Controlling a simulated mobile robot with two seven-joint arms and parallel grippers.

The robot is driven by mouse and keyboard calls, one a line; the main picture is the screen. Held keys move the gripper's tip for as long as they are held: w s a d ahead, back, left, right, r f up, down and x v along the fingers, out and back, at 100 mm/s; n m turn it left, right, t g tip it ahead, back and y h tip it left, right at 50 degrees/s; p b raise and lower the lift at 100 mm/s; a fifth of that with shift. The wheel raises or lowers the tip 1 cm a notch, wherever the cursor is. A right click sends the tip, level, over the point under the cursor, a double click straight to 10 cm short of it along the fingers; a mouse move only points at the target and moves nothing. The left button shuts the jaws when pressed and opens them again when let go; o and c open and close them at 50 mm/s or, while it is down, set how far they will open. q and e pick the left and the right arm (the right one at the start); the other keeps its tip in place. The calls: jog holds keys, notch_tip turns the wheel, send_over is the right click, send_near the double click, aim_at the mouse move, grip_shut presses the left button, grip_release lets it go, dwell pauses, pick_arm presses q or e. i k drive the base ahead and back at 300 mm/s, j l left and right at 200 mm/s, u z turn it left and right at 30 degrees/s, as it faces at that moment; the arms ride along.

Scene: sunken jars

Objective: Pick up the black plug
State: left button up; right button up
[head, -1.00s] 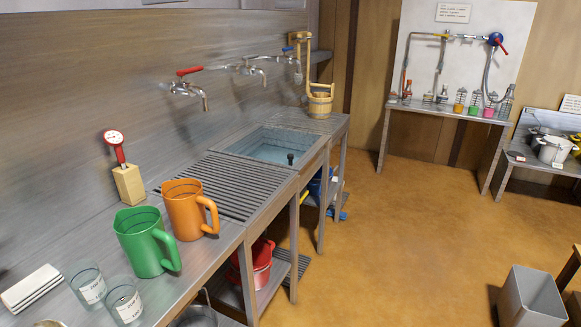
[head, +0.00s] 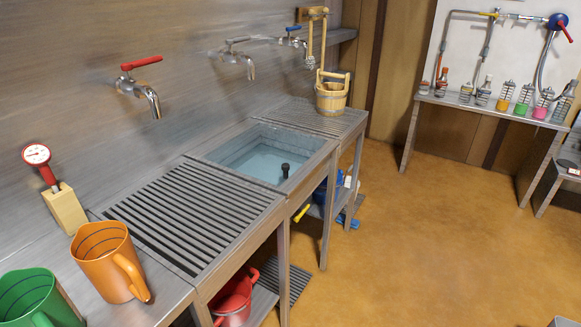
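The black plug (head: 285,169) shows as a small dark upright piece at the front right side of the sink basin (head: 235,151), near its front rim. I cannot tell whether it stands in the basin or on the rim. The basin looks pale blue inside, as if it holds water. Neither of my grippers is in view.
A slatted drainboard (head: 180,215) lies left of the basin. An orange jug (head: 105,262), a green jug (head: 35,300) and a thermometer in a block (head: 62,205) stand further left. A wooden bucket (head: 331,95) stands beyond the basin. Taps (head: 140,85) overhang the counter. The floor at right is open.

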aim_at(285, 166)
jog(key=i+l+u, duration=0.15)
jog(key=i+l, duration=0.75)
jog(key=i, duration=0.15)
